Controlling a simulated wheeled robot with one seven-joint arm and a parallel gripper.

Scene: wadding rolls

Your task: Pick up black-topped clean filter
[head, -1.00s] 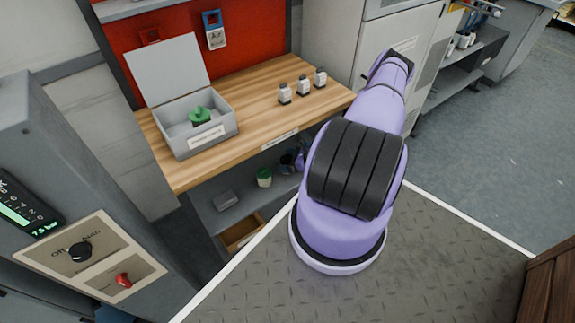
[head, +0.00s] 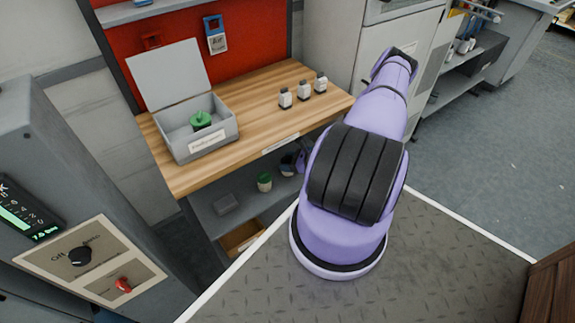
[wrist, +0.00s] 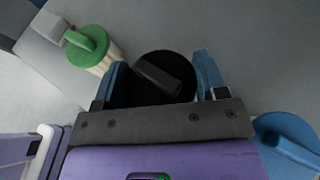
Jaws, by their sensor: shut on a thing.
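The black-topped filter (wrist: 152,78) sits between the two blue fingers of my gripper (wrist: 161,66) in the wrist view, which are shut on its black top. A raised bar crosses that top; the filter's body is hidden below it. A green-topped filter (wrist: 88,46) with a pale pleated side stands to its left, apart from the fingers. A blue-topped one (wrist: 288,140) is at the right edge. In the head view my gripper is mostly hidden behind my arm, at the lower shelf, right of the green-topped filter (head: 264,182).
The lower shelf (head: 240,205) lies under a wooden bench top (head: 250,115), leaving limited height. On the bench are an open grey box (head: 205,135) holding a green-topped part (head: 201,120) and several small white bottles (head: 304,91).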

